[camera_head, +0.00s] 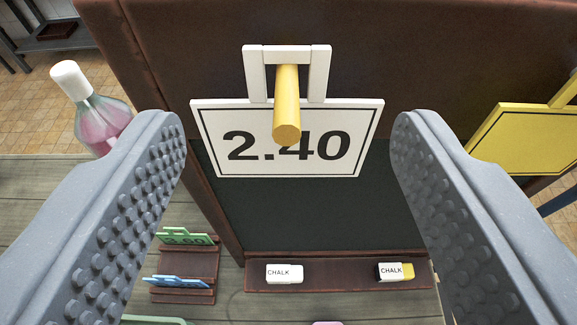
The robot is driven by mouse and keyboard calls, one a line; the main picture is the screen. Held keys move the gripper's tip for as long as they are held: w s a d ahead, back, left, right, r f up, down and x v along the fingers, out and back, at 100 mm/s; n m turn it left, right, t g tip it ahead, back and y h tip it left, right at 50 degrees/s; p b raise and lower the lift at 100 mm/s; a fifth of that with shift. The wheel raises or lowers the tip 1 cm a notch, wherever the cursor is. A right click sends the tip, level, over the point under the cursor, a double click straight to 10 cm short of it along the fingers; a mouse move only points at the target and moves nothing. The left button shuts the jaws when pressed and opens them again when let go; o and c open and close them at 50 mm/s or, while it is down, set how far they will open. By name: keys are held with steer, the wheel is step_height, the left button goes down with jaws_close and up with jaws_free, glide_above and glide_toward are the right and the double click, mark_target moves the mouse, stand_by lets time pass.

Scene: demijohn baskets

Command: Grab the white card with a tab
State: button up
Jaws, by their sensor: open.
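The white card (212,125) has a black border and reads "2.40". Its white square-loop tab (287,53) rises from the top edge and hangs around a yellow peg (287,105) that points toward me from a brown board. My gripper (285,135) is open, with one grey studded finger on each side of the card. The fingers look apart from the card, with a gap on both sides. The peg covers part of the card's middle, including some of the printing.
A yellow card (530,140) hangs at the right. A pink bottle (95,105) stands behind the left finger. Below are a ledge (340,276) with a white chalk box (284,273) and another chalk box (394,272), and a rack with green (186,238) and blue (178,282) cards.

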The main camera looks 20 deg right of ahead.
mark_target(287, 64)
steer(key=shift+p+x, duration=0.35)
steer(key=shift+x, duration=2.25)
steer(key=c, duration=1.1)
steer(key=shift+o, duration=0.2)
steer(key=shift+r, duration=0.25)
steer(key=shift+a+b, duration=0.1)
steer(key=shift+b, duration=0.25)
steer(key=shift+b+v, duration=0.55)
steer(key=shift+v, duration=0.4)
steer(key=shift+s+a+r+b, duration=0.1)
steer(key=shift+s+a+b, duration=0.05)
steer(key=shift+s+b, duration=0.3)
steer(key=shift+s, duration=0.2)
